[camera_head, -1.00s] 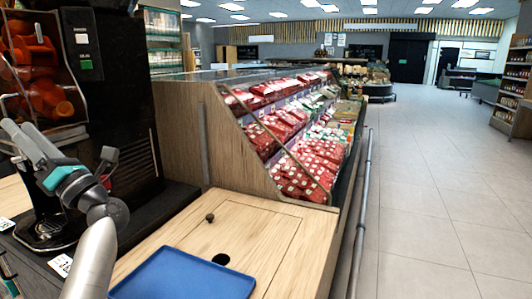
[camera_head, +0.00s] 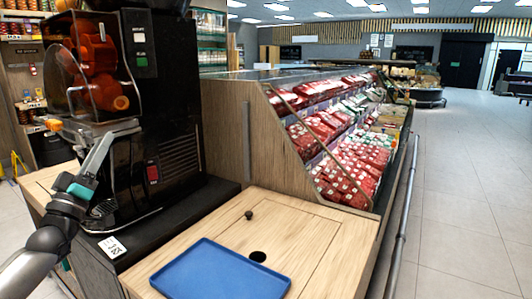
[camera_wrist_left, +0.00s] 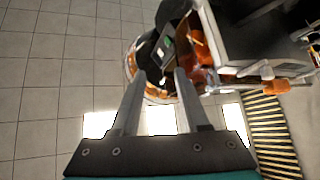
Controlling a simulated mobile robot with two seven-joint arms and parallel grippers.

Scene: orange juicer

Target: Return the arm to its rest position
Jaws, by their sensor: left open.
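My left arm comes in from the left edge of the head view. Its left gripper (camera_head: 98,148) is raised in front of the left part of the black orange juicer (camera_head: 165,115). In the left wrist view the two fingers of the left gripper (camera_wrist_left: 160,82) stand apart, with nothing between them. Parts of the juicer (camera_wrist_left: 265,30) and orange shapes show beyond the fingertips, blurred and tilted. Whether the fingers touch the machine cannot be told. My right gripper is in neither view.
A blue tray (camera_head: 218,272) lies on the wooden counter (camera_head: 310,232) in front of the juicer. A display case with red packages (camera_head: 355,165) stands behind. A metal rail (camera_head: 402,225) runs along the right side. The tiled floor (camera_head: 460,200) to the right is clear.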

